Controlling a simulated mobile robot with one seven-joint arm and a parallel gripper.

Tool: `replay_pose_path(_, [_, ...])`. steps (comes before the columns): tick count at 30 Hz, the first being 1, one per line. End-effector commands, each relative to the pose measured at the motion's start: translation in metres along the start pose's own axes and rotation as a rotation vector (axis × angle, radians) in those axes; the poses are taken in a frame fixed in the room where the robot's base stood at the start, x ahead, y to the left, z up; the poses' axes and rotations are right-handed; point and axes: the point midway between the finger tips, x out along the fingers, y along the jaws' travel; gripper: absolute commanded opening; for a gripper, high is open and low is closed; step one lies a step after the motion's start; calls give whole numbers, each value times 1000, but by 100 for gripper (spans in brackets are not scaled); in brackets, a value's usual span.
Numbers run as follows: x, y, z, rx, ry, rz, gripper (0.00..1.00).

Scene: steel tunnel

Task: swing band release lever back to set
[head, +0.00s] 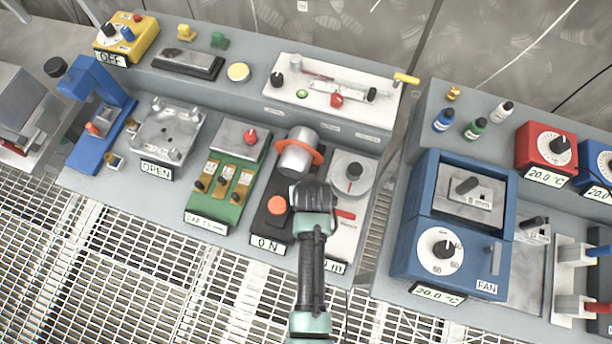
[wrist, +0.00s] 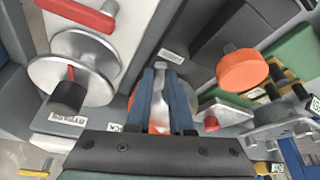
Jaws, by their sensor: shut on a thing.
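My gripper (head: 312,190) reaches down from the front beside a silver cylinder (head: 297,157) with an orange band around it, between the black ON unit and the white dial panel. In the wrist view my blue fingers (wrist: 167,100) are close together on a pale metal part at the band, apparently the band release lever. The lever's shape and angle are mostly hidden by the fingers. Orange of the band (wrist: 131,98) shows beside them.
The black unit's orange button (head: 277,205) is just left of my gripper. The grey dial with a black knob (head: 353,171) and a red bar (head: 345,214) are close on the right. A green switch unit (head: 217,192) stands further left. A blue machine (head: 430,250) stands across a gap.

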Motion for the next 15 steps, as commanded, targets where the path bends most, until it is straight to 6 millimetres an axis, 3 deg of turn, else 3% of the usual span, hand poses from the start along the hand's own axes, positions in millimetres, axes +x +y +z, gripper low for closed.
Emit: replay_pose_path(15, [4,19,-4,-422,2,-177,0])
